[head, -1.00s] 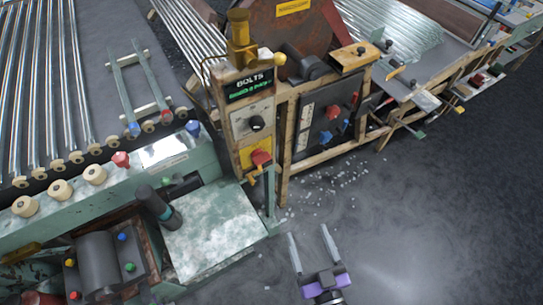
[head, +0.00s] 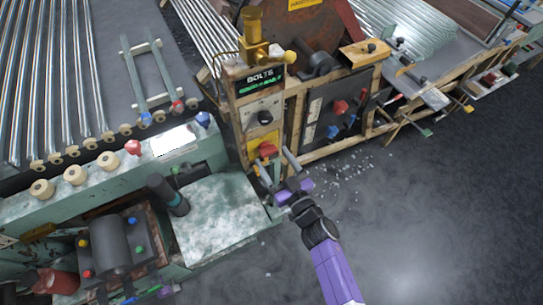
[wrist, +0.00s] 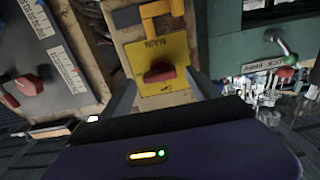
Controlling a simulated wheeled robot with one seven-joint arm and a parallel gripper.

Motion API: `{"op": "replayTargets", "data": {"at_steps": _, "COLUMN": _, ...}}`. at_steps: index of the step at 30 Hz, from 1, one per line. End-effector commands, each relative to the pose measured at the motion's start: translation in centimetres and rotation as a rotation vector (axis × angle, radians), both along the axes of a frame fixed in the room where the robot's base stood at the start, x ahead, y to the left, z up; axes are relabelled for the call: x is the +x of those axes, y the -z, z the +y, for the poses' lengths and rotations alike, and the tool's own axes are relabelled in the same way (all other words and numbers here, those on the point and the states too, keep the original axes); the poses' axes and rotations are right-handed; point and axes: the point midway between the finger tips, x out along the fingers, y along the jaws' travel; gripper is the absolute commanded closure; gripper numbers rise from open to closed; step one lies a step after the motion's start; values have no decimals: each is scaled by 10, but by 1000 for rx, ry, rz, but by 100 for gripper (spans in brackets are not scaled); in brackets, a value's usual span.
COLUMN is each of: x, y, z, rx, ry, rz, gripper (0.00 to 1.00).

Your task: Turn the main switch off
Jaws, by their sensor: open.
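The main switch is a red rotary knob (wrist: 158,72) on a yellow plate (wrist: 165,50) in the wrist view, with the word MAIN on the plate. In the head view the red knob (head: 267,149) sits low on the front of the wooden control post. My gripper (head: 272,163) is open, its two fingers pointing at the switch from the front. In the wrist view the fingers stand left and right of the knob, apart from it. Whether a fingertip touches the plate cannot be told.
Another red knob (wrist: 27,86) sits on a grey panel to the left in the wrist view. A red-tipped lever (wrist: 287,58) stands to the right. A green machine bench (head: 225,215) lies left of my arm. Broken glass lies on the floor; open floor is to the right.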

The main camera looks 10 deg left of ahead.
Motion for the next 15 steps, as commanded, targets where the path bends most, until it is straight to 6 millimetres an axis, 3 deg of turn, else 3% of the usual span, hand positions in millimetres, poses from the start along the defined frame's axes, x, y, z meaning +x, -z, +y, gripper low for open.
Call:
{"op": "replayTargets", "data": {"at_steps": 6, "x": 15, "y": 1, "z": 10, "rx": 0, "ry": 0, "rz": 0, "gripper": 29}}
{"op": "replayTargets", "data": {"at_steps": 15, "x": 17, "y": 0, "z": 11, "rx": 0, "ry": 1, "rz": 0, "gripper": 31}}
